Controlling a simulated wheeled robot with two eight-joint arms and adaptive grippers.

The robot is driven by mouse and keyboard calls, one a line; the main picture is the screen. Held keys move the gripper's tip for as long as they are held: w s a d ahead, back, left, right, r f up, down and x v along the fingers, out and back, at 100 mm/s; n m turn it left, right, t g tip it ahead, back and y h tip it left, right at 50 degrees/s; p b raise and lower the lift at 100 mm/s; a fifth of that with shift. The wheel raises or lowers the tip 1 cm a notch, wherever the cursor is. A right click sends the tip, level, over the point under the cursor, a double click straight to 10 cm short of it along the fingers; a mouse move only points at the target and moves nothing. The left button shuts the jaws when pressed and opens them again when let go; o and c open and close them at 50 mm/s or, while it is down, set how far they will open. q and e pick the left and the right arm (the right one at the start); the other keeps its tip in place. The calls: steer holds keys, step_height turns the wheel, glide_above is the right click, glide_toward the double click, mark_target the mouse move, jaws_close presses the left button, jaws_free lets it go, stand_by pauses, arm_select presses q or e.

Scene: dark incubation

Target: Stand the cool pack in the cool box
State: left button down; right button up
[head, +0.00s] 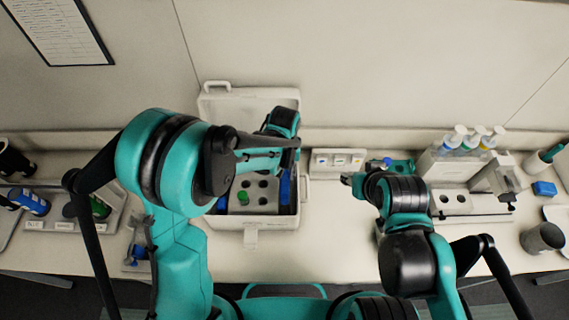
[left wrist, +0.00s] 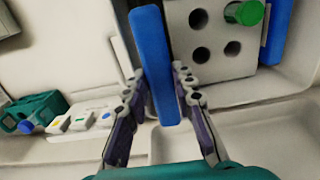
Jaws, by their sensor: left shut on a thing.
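The white cool box (head: 252,238) stands open on the bench, its lid leaning back. Inside are a grey rack (head: 262,207) with round holes and a green-capped tube (head: 243,198). A blue pack (head: 222,204) stands at the rack's left side; it also shows at the right in the left wrist view (left wrist: 275,32). My left gripper (left wrist: 158,72) is shut on the blue cool pack (left wrist: 152,50), at the rack's other side by the box's right wall. The held pack also shows in the head view (head: 285,188). Its lower end and how deep it sits are unclear. My right gripper (head: 348,180) is right of the box, its jaws unclear.
A small white holder with coloured labels (head: 338,161) and a teal item with a blue knob (left wrist: 32,115) are right of the box. Pump bottles (head: 470,138) stand at the back right. Blue and green tubes lie at the left. The bench front between box and right arm is clear.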

arm_select(q)
steer(key=shift+f, duration=0.2)
steer(key=shift+s+f+b, duration=0.3)
steer(key=shift+f+b, duration=0.15)
steer(key=shift+f, duration=0.35)
steer(key=shift+w+f+b, duration=0.2)
steer(key=shift+f+b, duration=0.45)
steer(key=shift+f, duration=0.25)
steer(key=shift+s, duration=0.1)
arm_select(e)
steer(key=shift+s+f, duration=0.15)
steer(key=shift+f, duration=0.35)
steer(key=shift+s+f, duration=0.15)
steer(key=shift+f, duration=0.35)
steer(key=shift+f, duration=0.25)
arm_select(q)
steer(key=shift+f+b, duration=0.2)
steer(key=shift+b, duration=0.4)
arm_select(e)
steer(key=shift+f, duration=0.4)
